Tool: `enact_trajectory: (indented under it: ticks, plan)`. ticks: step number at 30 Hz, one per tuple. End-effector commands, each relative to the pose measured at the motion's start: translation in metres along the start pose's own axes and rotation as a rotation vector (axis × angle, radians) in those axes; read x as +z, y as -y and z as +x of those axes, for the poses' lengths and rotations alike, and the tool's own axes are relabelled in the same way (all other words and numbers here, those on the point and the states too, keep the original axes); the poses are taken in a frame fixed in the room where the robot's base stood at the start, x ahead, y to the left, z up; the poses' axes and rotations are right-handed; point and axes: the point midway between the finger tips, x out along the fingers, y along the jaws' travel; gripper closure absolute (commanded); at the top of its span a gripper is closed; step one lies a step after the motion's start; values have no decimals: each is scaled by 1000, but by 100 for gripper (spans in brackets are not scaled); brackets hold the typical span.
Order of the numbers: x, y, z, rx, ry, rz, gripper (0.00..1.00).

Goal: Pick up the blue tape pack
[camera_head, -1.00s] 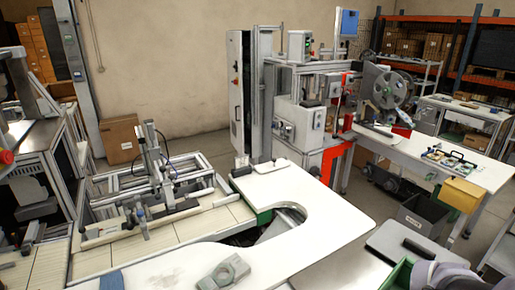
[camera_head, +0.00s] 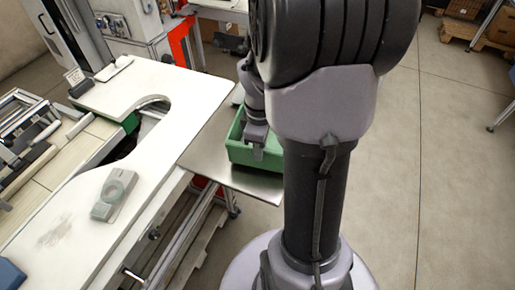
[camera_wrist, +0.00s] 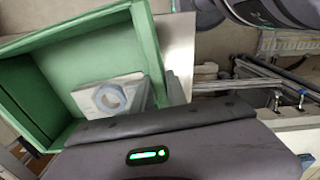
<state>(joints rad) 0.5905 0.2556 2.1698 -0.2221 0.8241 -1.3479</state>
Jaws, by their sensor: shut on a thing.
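A pale pack with a blue-grey ring (camera_wrist: 112,97) shows inside the green crate (camera_wrist: 150,45) in the wrist view, right at the jaws; I take it for the blue tape pack. My gripper (camera_head: 257,152) reaches down into the crate (camera_head: 236,150) in the head view and is shut on this pack. The pack is hidden in the head view. In the wrist view, the dark gripper body covers the lower part and hides part of the crate. I cannot tell whether the pack touches the crate floor.
The crate stands on a grey metal shelf (camera_head: 205,158) beside the white table (camera_head: 60,235). A grey-green pack with a ring (camera_head: 115,194) lies on the table. A blue object (camera_head: 11,275) is at its lower left edge. Open floor (camera_head: 455,180) lies on the right.

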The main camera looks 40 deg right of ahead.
Motion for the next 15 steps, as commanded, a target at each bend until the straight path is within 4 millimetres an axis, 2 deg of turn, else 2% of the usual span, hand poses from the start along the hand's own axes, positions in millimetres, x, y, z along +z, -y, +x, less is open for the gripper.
enact_trajectory:
  ticks: [12,13,15]
  plan:
    - [0,-1,6,4,-2,-1,100]
    - [0,0,7,2,-1,0,80]
    - [0,0,6,2,-1,0,66]
